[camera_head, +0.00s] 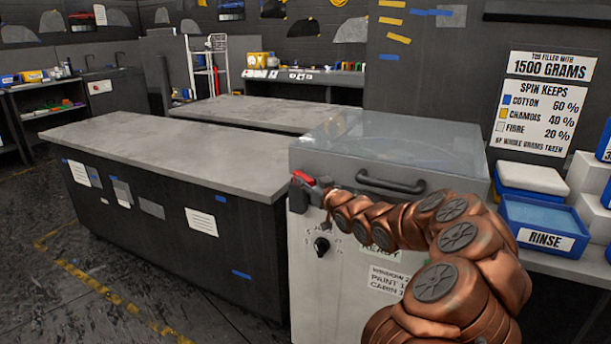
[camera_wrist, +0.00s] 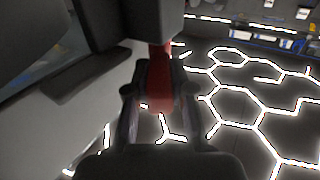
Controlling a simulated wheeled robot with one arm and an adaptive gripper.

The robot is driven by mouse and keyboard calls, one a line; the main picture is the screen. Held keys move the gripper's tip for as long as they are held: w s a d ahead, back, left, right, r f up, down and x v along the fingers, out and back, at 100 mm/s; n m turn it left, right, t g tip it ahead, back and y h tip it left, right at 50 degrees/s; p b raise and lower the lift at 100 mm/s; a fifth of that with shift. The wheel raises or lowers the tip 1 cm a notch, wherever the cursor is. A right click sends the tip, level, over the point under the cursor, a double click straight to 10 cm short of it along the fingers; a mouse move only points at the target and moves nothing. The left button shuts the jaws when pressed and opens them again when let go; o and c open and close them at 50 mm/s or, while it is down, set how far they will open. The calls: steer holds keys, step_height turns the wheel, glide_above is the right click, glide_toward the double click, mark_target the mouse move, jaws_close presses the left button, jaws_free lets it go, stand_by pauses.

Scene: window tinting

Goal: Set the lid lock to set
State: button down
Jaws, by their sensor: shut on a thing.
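The lid lock (camera_head: 303,177) shows as a small red part at the front left corner of the grey machine (camera_head: 335,265), just below its lid. In the wrist view the lid lock is a red bar (camera_wrist: 159,70) between the fingers. My gripper (camera_head: 312,190) is at that corner, shut on the red part; it also shows in the wrist view (camera_wrist: 158,92). The clear lid (camera_head: 395,140) is down, with a dark handle (camera_head: 390,184) at its front. The lock's markings cannot be read.
A black knob (camera_head: 321,246) sits below the lock on the machine's front. A long grey-topped bench (camera_head: 170,150) stands close at the left. A blue rinse tub (camera_head: 540,220) and white blocks are at the right. The floor at front left is clear.

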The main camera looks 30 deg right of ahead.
steer(key=shift+f, duration=0.1)
stand_by(0.4)
steer(key=c, duration=1)
jaws_free()
steer(key=shift+s, duration=0.1)
steer(key=shift+s+d, duration=0.1)
steer(key=shift+s, duration=0.5)
steer(key=s, duration=1)
steer(key=shift+s, duration=0.35)
